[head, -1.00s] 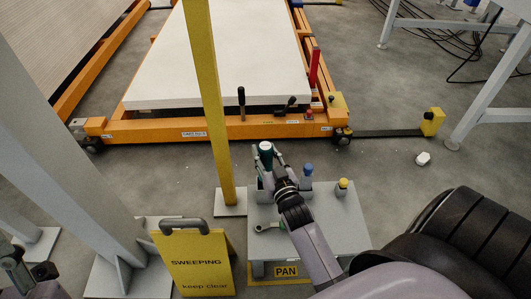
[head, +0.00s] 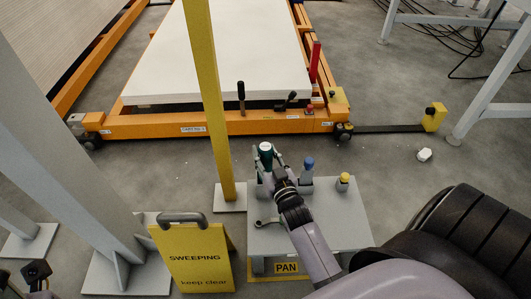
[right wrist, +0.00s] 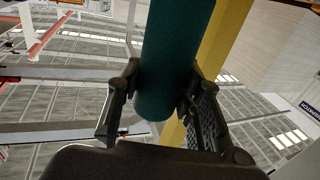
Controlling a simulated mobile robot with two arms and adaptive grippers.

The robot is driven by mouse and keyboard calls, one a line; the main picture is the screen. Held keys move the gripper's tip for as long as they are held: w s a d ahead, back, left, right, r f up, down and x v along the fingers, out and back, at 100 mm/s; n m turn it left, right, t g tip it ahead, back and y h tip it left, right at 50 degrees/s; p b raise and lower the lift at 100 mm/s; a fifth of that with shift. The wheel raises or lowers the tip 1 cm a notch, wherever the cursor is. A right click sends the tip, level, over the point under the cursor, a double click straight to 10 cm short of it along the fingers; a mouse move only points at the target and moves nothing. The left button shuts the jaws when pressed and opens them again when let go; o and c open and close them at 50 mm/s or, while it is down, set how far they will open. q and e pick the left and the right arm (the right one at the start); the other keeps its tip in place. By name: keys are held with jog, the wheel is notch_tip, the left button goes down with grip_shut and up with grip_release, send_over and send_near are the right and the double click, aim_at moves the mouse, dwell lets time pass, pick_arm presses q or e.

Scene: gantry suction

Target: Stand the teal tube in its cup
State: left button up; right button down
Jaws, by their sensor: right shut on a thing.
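The teal tube (head: 266,150) is upright, its pale-rimmed top showing in the head view. In the right wrist view the dark teal tube (right wrist: 172,65) runs down between the fingers. My right gripper (head: 268,162) is shut on it, over the left back part of a small grey table (head: 340,225). The tube's lower end and its cup are hidden behind my gripper in the head view, so I cannot tell whether the tube is in the cup. My left gripper (head: 35,275) shows only partly at the lower left, away from the table; its jaws are unclear.
A blue-topped piece (head: 308,167) and a yellow-topped piece (head: 344,180) stand right of my gripper. A spanner (head: 268,223) lies at the table's left. A yellow post (head: 212,100) and a yellow sweeping sign (head: 192,257) stand to the left.

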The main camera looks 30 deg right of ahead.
jog(key=shift+f+b, duration=0.45)
jog(key=shift+f, duration=0.35)
jog(key=c, duration=1.3)
grip_release()
jog(key=shift+r, duration=0.1)
jog(key=shift+c, duration=0.2)
jog(key=o, duration=0.3)
jog(key=shift+f, duration=0.2)
jog(key=shift+s, duration=0.1)
jog(key=v, duration=0.6)
jog(key=shift+s+a+r, duration=0.1)
jog(key=shift+s, duration=0.55)
